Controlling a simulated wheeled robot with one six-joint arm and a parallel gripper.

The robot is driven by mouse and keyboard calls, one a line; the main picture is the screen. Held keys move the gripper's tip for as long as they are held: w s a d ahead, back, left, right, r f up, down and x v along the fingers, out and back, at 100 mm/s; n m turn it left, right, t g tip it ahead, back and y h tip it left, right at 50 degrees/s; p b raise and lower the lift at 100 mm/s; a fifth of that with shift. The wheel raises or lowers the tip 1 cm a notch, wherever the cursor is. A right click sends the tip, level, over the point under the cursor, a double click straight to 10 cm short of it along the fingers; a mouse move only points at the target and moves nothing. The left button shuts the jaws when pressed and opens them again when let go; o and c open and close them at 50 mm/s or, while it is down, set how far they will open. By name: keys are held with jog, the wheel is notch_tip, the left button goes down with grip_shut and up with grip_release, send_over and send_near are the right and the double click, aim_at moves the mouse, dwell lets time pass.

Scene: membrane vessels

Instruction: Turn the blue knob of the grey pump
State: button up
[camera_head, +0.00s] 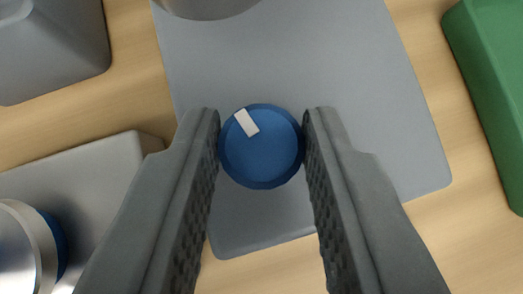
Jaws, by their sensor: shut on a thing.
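The blue knob (262,158) is round, with a white marker stripe (246,122) at its upper left edge. It sits over the flat grey base of the pump (330,65). My gripper (262,147) has one finger on the left side of the knob and one on the right, and it is shut on the knob. The stripe points up and to the left. Below the knob, the pump base shows between the fingers.
A round metal part (205,6) is cut off at the top edge. A grey block (50,45) stands upper left. A grey device (85,185) with a silver and blue round part (25,250) is lower left. A green container (495,90) is at the right. Bare wood shows between them.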

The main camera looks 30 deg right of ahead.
jog(key=shift+s+d+n+t+y, duration=0.1)
jog(key=shift+n+t+y, duration=0.15)
jog(key=shift+n+y, duration=0.5)
jog(key=shift+w+d+n+t+y, duration=0.1)
jog(key=shift+n+t+y, duration=0.1)
jog(key=shift+n+y, duration=0.5)
jog(key=shift+s+d+n+t+y, duration=0.1)
jog(key=shift+n+t+y, duration=0.25)
jog(key=shift+n, duration=0.6)
jog(key=shift+d+n+g+y, duration=0.2)
jog(key=shift+n+g+y, duration=0.1)
jog(key=shift+n+y, duration=1.85)
jog(key=shift+n, duration=0.55)
jog(key=o, duration=1)
jog(key=shift+r, duration=0.1)
jog(key=v, duration=1.7)
jog(key=shift+r, duration=0.1)
